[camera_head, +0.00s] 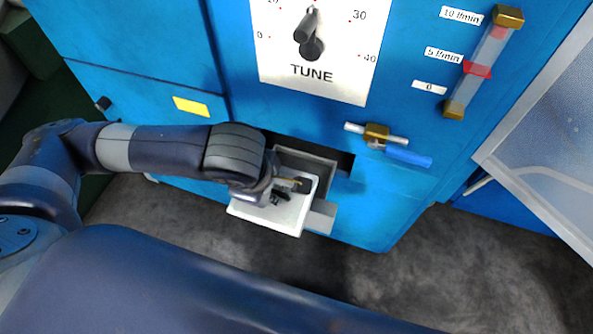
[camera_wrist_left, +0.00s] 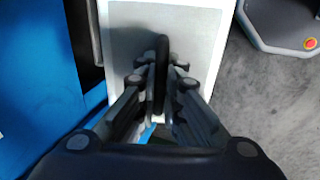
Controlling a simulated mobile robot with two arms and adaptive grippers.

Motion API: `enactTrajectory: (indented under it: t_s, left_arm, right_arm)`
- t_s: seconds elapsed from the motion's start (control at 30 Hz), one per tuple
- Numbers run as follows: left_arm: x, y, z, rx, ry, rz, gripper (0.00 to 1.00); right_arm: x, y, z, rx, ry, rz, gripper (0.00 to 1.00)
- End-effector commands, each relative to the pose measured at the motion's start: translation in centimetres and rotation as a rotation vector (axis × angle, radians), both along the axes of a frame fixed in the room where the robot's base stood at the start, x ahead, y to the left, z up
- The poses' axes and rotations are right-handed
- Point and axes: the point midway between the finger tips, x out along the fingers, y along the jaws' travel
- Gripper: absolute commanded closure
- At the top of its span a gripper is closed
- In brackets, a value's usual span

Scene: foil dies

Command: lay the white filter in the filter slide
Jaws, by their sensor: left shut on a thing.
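The white filter (camera_head: 288,218) is a flat white square panel in front of the blue cabinet in the head view. In the left wrist view the filter (camera_wrist_left: 212,22) shows a white border, a grey middle and a black upright grip. My left gripper (camera_head: 283,190) is above the panel; in the wrist view its fingers (camera_wrist_left: 160,80) are shut on the black grip. The grey filter slide (camera_head: 322,212) sticks out of a dark opening in the cabinet. The filter overlaps it in the picture and hides much of it. I cannot tell whether they touch. My right gripper is out of view.
The blue cabinet (camera_head: 232,60) carries a TUNE dial (camera_head: 310,40), a flow tube (camera_head: 485,60) and a brass valve with a blue lever (camera_head: 408,157) just above and right of the slide. A translucent panel (camera_head: 545,130) stands at the right. Grey floor lies below.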

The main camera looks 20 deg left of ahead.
Motion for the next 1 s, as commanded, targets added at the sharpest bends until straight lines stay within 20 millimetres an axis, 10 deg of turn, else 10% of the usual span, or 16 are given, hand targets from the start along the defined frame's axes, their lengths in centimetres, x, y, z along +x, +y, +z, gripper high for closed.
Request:
enactTrajectory:
  t_s: [0.5,1.0]
  left_arm:
    - [11.4,-0.4,0.5,-0.001,0.000,0.004,1.00]
    - [14.1,-0.5,-9.4,-0.002,0.001,-0.001,1.00]
  right_arm:
    - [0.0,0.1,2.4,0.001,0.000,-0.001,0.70]
    - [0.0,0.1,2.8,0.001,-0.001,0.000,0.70]
